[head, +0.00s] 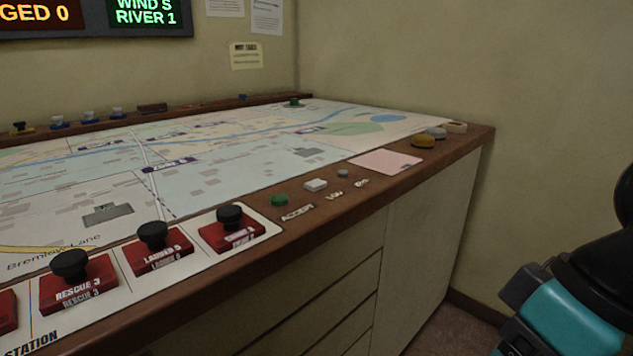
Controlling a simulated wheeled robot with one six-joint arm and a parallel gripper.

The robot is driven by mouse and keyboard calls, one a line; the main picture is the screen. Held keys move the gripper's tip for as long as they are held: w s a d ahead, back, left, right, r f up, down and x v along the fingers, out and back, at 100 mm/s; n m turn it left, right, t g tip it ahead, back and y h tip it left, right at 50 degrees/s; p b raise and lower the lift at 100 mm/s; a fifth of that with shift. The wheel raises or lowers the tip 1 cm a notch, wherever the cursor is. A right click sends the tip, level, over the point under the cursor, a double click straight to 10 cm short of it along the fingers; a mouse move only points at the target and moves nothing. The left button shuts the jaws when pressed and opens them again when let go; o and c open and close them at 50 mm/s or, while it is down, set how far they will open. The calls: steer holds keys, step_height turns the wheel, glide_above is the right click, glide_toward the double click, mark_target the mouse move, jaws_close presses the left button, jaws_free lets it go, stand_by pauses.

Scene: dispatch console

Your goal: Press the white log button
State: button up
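The white log button (316,185) is a small pale block on the brown front rim of the map table, right of centre. A label reading LOG (334,196) lies just in front of it. A green button (280,200) with an ACCEPT label sits to its left. A small blue-green button (342,173) sits to its right, with a label too small to read surely. Nothing covers the white button. Part of my arm, teal and black, shows at the lower right edge, apart from the console. My gripper is out of view.
The map table (230,180) fills the middle. Red blocks with black knobs (231,217) stand along its near edge to the left. Floor is free before the right-hand cabinet.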

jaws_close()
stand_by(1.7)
